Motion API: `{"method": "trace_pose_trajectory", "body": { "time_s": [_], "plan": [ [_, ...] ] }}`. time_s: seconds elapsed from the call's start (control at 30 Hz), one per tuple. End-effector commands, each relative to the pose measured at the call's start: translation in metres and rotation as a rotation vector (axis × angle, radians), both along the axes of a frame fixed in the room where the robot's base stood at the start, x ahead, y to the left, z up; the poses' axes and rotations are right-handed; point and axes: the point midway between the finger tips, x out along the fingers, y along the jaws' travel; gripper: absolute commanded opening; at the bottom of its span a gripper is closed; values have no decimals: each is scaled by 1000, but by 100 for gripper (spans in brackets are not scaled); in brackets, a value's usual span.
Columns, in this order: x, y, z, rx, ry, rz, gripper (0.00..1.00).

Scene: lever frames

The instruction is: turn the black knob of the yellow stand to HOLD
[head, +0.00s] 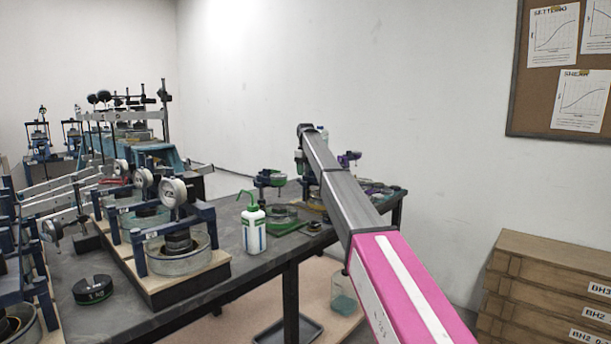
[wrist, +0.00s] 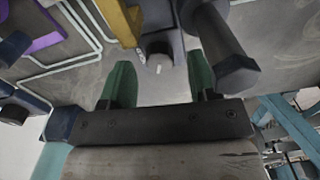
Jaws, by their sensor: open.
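In the wrist view, part of the yellow stand (wrist: 121,20) shows at the top, cut off by the frame edge. Beside it is a dark knob-like part (wrist: 161,46) with a small pale mark on its lower end. My gripper (wrist: 160,72) has two green fingers, spread apart, with that dark part lying just beyond and between their tips. I cannot tell whether either finger touches it. No HOLD label is readable. In the head view, my arm reaches over the table and hides the yellow stand and the gripper.
A thick dark cylinder (wrist: 226,62) stands close to the right finger. A purple-edged piece (wrist: 40,32) lies at the upper left. Boxes stand right.

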Motion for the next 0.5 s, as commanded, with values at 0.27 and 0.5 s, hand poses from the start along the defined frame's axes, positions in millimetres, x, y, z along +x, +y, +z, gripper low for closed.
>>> {"method": "trace_pose_trajectory", "body": {
  "time_s": [0.27, 0.5],
  "plan": [
    [0, 0, -19, 0, -1, 0, 56],
    [0, 0, -18, 0, -1, 0, 33]
  ]
}}
